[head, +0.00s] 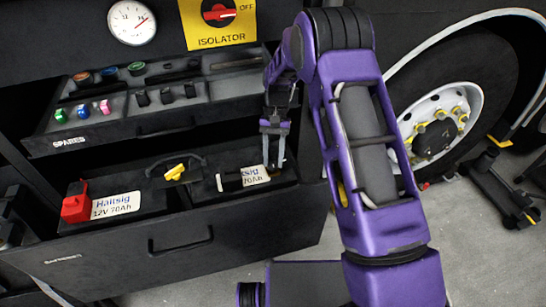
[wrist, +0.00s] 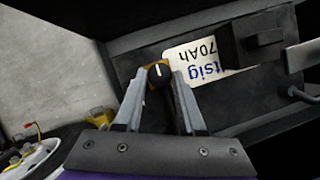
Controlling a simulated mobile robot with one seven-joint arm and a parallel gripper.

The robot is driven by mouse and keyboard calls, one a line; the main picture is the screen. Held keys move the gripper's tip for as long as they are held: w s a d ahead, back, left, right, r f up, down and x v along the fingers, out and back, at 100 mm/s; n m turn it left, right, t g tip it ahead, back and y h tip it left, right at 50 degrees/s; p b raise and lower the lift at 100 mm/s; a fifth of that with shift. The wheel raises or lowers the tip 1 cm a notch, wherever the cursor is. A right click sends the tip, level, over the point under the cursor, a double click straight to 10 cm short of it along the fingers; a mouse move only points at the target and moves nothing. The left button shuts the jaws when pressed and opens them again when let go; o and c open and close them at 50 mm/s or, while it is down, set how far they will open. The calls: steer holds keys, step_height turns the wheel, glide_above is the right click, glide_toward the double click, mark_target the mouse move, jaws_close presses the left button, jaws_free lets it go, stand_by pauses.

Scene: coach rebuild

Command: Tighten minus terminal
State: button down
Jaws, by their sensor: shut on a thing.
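My gripper (head: 273,162) points down at the right end of the open battery drawer (head: 180,247). In the wrist view its two fingers (wrist: 159,82) are shut on a small dark knob (wrist: 157,72) with a white line on top and a yellow-brown base around it. I take this knob to be the minus terminal's. It sits beside the white battery label (wrist: 195,62). In the head view the fingers hide the knob. A battery (head: 138,212) with a red block (head: 76,203) on its left end is in the same drawer.
A black block (wrist: 252,45) stands close to the label. A yellow piece (head: 175,172) sits mid-drawer. Above is the spares drawer (head: 120,142) with coloured small parts. A wheel (head: 435,120) stands at the right.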

stand_by(0.3)
steer(key=c, duration=0.5)
jaws_free()
steer(key=p+v, duration=0.1)
steer(key=v, duration=1.6)
steer(key=shift+r, duration=0.25)
steer(key=shift+a, duration=0.15)
